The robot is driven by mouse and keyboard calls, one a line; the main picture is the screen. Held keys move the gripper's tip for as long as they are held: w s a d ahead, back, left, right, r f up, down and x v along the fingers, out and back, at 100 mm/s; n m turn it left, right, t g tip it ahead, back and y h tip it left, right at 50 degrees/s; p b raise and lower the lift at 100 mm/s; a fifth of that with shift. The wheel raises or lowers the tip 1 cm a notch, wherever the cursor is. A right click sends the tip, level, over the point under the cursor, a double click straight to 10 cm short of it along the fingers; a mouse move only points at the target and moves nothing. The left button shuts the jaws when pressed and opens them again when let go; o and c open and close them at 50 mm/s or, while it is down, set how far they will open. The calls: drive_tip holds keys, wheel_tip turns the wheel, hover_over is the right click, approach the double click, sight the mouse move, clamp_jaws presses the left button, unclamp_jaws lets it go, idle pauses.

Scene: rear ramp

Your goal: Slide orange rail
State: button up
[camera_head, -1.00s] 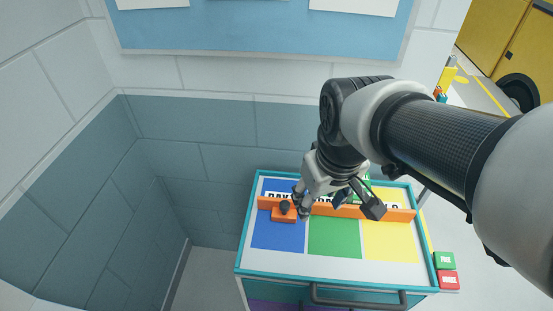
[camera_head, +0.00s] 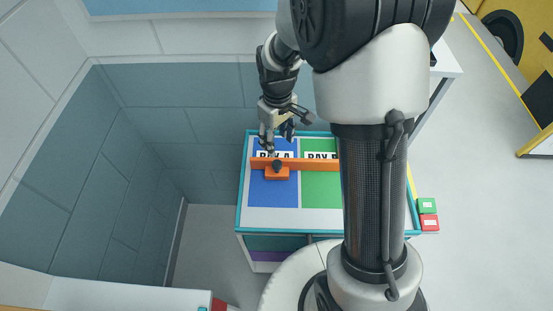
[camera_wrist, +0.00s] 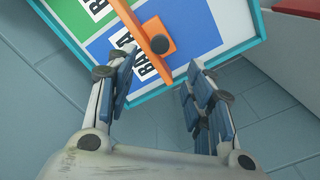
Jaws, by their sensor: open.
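The orange rail (camera_head: 312,164) runs across the blue and green bays on the cabinet top, partly hidden by my arm at its right. Its orange slider block (camera_head: 277,174) with a dark round knob (camera_head: 277,165) sits over the blue bay. In the wrist view the rail (camera_wrist: 132,20) and the knob (camera_wrist: 160,44) lie ahead of the fingertips. My gripper (camera_head: 277,142) is open and empty, above the back edge of the blue bay, behind the knob and apart from it as far as I can tell. Its fingers (camera_wrist: 161,60) spread either side of the knob in the wrist view.
The cabinet top has a teal rim (camera_head: 240,200) and a clear white front strip. Green (camera_head: 427,205) and red (camera_head: 430,223) buttons stand at its right. The tiled wall (camera_head: 190,85) is close behind. The yellow bay is hidden by my arm.

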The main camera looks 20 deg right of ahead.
sight(277, 163)
wheel_tip(277, 163, down, 11)
drive_tip(key=b, duration=0.2)
drive_tip(key=shift+f+b, duration=0.2)
drive_tip(key=shift+b, duration=0.2)
drive_tip(key=shift+c, duration=0.3)
clamp_jaws()
